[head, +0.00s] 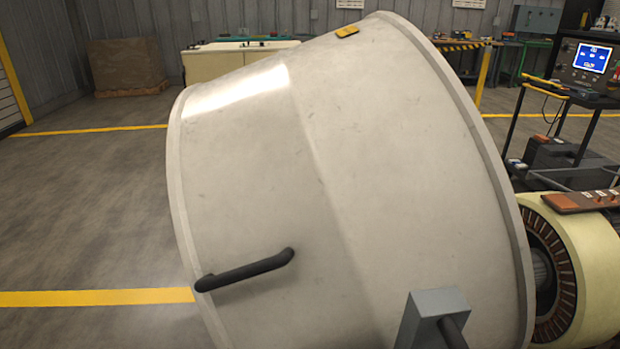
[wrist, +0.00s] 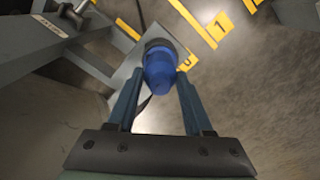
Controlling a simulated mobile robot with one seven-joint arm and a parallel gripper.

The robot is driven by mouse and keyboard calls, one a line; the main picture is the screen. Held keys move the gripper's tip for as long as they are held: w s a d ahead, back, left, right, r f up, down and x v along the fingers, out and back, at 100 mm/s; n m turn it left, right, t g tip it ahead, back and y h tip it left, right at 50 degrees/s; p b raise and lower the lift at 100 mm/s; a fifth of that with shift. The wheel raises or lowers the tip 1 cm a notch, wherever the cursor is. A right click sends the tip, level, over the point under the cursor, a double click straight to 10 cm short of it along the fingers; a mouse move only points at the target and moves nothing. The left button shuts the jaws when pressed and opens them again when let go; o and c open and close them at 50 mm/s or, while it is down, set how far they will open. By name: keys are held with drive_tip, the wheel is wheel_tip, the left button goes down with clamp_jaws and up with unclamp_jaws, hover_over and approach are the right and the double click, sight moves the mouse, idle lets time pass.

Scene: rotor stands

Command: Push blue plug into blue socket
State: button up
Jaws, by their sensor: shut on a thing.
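In the wrist view my gripper (wrist: 156,88) is shut on the blue plug (wrist: 158,70), which sits between its two fingers. A dark ring (wrist: 159,46) shows at the plug's far end; I cannot tell whether it belongs to the plug or to a socket. A grey plate (wrist: 122,72) lies just left of and behind the plug. A thin dark cable (wrist: 142,106) shows beside the plug's near end. I cannot make out the blue socket in either view. The head view shows neither my gripper nor the plug.
A large pale drum-shaped cover (head: 300,190) with a black handle (head: 245,270) fills the head view and hides much behind it. A grey bracket (head: 432,308) stands before it. Right are a wound stator (head: 590,250) and a cart with screen (head: 586,58). Grey framework (wrist: 50,40) crowds the wrist view's upper left.

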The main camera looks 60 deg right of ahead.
drive_tip(key=shift+r+p, duration=3.75)
drive_tip(key=shift+p, duration=0.3)
drive_tip(key=w+a+r+n, duration=0.1)
drive_tip(key=w+a+r, duration=0.35)
drive_tip(key=w, duration=0.25)
drive_tip(key=w+a+r+n, duration=0.1)
drive_tip(key=w+a+r, duration=0.2)
drive_tip(key=w+r, duration=0.35)
drive_tip(key=w+a+r, duration=0.7)
drive_tip(key=a+r, duration=0.2)
drive_tip(key=a, duration=0.2)
drive_tip(key=s+r+p, duration=0.4)
drive_tip(key=r+p, duration=0.3)
drive_tip(key=p, duration=0.2)
drive_tip(key=s+r+p, duration=0.4)
drive_tip(key=r+p, duration=0.3)
drive_tip(key=p, duration=0.2)
drive_tip(key=shift+d+r+n, duration=0.25)
drive_tip(key=shift+r+n, duration=0.05)
drive_tip(key=shift+r, duration=0.1)
